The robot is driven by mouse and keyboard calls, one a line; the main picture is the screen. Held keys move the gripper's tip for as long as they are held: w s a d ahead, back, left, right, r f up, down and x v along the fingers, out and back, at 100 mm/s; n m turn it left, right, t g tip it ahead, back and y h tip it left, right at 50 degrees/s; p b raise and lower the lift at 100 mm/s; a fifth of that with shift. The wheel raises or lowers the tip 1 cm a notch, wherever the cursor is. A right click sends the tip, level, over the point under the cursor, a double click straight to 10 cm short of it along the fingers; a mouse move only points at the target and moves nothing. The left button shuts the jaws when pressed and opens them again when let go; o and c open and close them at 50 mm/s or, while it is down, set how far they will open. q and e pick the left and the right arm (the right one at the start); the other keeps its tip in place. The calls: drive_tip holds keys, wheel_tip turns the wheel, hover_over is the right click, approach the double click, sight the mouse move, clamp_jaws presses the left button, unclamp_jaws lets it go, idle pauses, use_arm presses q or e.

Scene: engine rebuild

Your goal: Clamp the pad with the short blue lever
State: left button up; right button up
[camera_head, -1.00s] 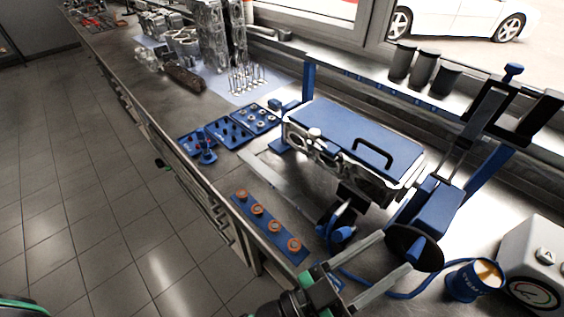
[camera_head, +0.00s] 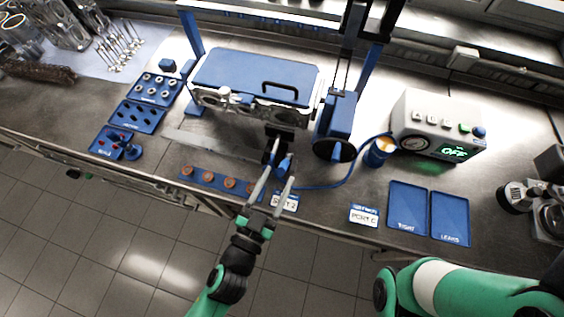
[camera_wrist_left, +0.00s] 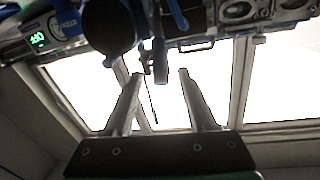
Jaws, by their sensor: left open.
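The short blue lever (camera_head: 285,164) sits at the front of the fixture, below the engine head (camera_head: 232,101). A blue plate (camera_head: 240,72) with a black handle covers the head. A round black pad (camera_head: 334,151) on a blue block stands right of the lever; I cannot tell which pad this lever moves. My left gripper (camera_head: 277,176) is open, its fingertips close to the lever; contact is unclear. In the left wrist view a blue lever (camera_wrist_left: 160,52) with a metal end shows between and beyond the open fingers (camera_wrist_left: 160,75). My right gripper is out of view.
A grey tester box (camera_head: 438,125) showing OFF stands right, with a blue cup (camera_head: 377,154) and blue hose beside it. Blue trays (camera_head: 407,208) lie front right. A blue strip (camera_head: 208,180) with orange-ringed parts lies front left. Parts trays (camera_head: 137,116) stand further left.

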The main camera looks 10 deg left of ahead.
sight(283, 169)
use_arm(q)
drive_tip(key=shift+w+d, duration=0.2)
drive_tip(key=shift+w, duration=0.8)
drive_tip(key=shift+w+d, duration=0.15)
drive_tip(key=shift+w, duration=0.8)
clamp_jaws()
